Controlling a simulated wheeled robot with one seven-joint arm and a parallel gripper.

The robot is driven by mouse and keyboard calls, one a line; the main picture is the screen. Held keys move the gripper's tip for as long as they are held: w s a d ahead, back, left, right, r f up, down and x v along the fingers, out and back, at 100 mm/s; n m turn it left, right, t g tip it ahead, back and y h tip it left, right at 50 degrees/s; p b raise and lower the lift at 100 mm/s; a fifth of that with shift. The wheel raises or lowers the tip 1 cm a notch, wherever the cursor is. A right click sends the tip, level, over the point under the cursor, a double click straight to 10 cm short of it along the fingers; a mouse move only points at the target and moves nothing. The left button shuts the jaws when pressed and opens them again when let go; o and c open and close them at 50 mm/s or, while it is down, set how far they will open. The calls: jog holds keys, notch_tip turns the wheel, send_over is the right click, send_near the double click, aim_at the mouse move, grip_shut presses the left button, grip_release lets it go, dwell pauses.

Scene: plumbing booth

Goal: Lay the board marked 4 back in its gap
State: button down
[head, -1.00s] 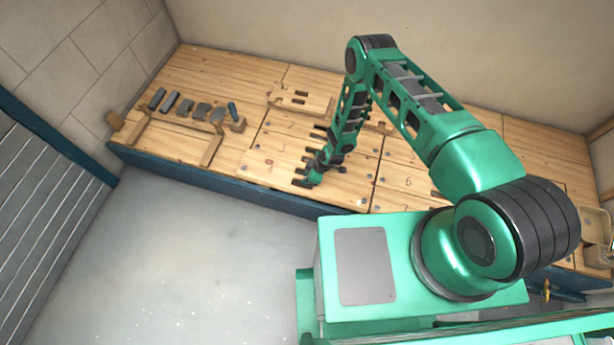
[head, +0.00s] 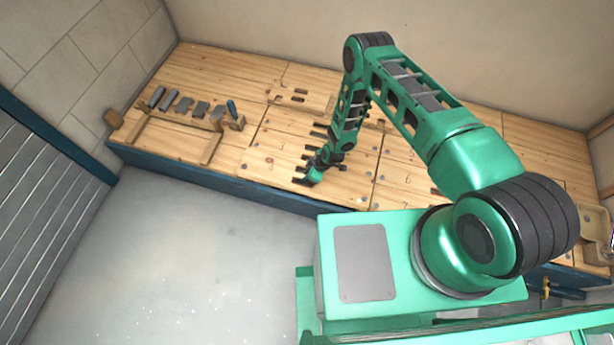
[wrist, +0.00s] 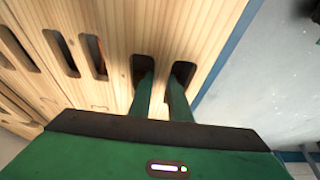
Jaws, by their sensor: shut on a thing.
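My gripper (head: 309,178) is low over the front part of the wooden bench top in the head view. In the wrist view its two green fingers (wrist: 160,92) reach into two dark slots of a pale wooden board (wrist: 160,30). They are shut on the strip of wood between those slots. I cannot read a number on this board, so I cannot tell from the marking whether it is board 4. The fingertips are hidden in the slots. Whether the board is flush or slightly raised is not clear.
The bench's blue front edge (head: 240,187) runs close beside the held board. A wooden rack (head: 182,122) with several grey pieces stands at the left. More slots (wrist: 62,53) lie left of the fingers in the wrist view. A tray (head: 594,228) sits at the far right.

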jog(key=shift+f, duration=1.65)
dwell(0.5)
jog(key=c, duration=1.6)
grip_release()
jog(key=shift+o, duration=0.2)
jog(key=v, duration=1)
jog(key=shift+d+r, duration=0.1)
jog(key=shift+r, duration=0.25)
